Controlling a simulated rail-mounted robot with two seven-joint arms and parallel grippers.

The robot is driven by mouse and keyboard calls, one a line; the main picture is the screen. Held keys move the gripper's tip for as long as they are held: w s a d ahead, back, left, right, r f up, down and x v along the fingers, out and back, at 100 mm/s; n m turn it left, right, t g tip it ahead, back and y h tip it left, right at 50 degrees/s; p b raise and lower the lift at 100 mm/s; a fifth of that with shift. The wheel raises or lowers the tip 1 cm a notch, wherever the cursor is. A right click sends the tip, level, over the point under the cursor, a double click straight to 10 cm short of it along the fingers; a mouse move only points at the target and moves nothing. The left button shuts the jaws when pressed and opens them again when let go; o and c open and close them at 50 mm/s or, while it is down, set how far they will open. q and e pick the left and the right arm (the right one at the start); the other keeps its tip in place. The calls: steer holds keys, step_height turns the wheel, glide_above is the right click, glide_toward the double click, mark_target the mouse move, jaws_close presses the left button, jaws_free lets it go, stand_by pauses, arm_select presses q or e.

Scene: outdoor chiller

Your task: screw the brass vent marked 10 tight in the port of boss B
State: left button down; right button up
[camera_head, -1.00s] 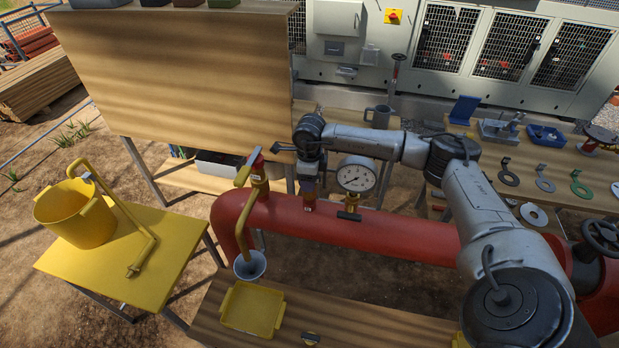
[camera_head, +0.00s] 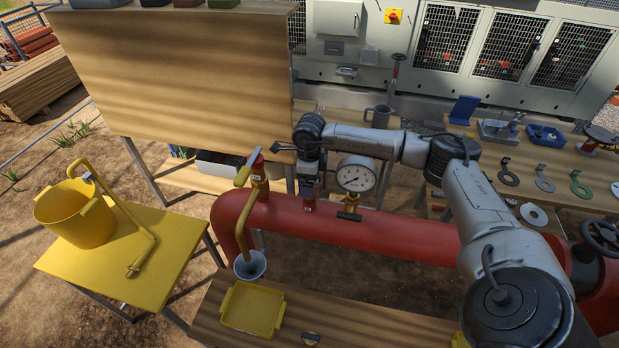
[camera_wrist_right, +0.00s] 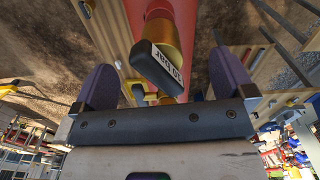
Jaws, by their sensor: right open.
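My right gripper (camera_wrist_right: 165,78) is open, with one purple finger on each side of the vent and gaps between. In the head view, my right gripper (camera_head: 309,192) points down at a port on the red pipe (camera_head: 400,233), left of the pressure gauge. It hides the vent there. I cannot tell how deep the vent sits. My left gripper is not in view.
The round gauge (camera_head: 356,174) stands close to the right of my gripper. A yellow-handled valve (camera_head: 257,180) with a downward spout stands to the left. A yellow bucket (camera_head: 75,215) stands at left.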

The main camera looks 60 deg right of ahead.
step_height(320, 180, up, 12)
steer(key=p, duration=0.7)
step_height(320, 180, up, 14)
steer(key=b, duration=0.2)
steer(key=shift+f, duration=0.2)
stand_by(0.4)
